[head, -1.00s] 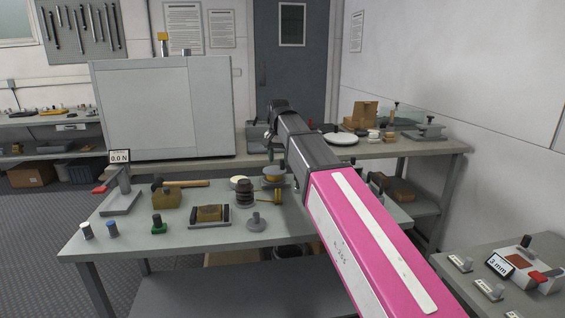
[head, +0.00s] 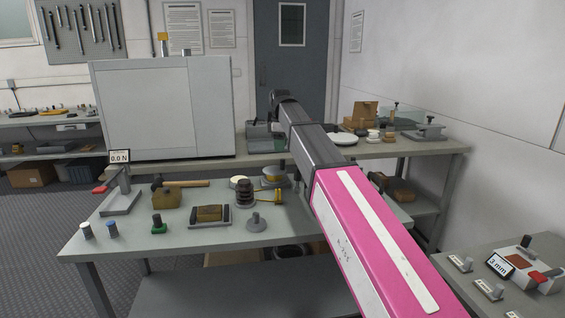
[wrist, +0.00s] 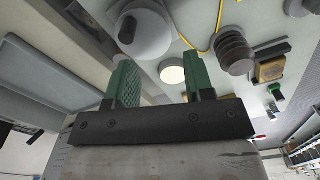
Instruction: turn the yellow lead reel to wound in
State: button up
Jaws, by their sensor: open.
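The yellow lead reel (head: 275,179) stands on the near bench, partly beside my arm in the head view. A yellow lead (head: 269,200) runs out in front of it. In the wrist view a round grey disc with a dark knob, which looks like the reel's top (wrist: 153,38), is at the upper edge, with the yellow lead (wrist: 203,49) to its right. My gripper (wrist: 161,84) has two green fingers, spread apart with nothing between them. It is apart from the reel. In the head view the fingers are hidden behind my arm. I cannot tell how far the reel is wound.
A dark ribbed stack (head: 245,193) stands close left of the reel, with a cream round disc (wrist: 172,72) nearby. A grey knobbed piece (head: 256,222) is at the front. A brown block in a holder (head: 209,214) sits further left. A large grey cabinet (head: 165,108) rises behind.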

aim_at(282, 160)
jog(key=w+r+n, duration=0.2)
jog(key=w+n, duration=0.3)
jog(key=n, duration=0.8)
notch_tip(282, 160, down, 11)
jog(key=shift+s+d+r, duration=0.1)
jog(key=shift+s+d, duration=0.05)
grip_shut()
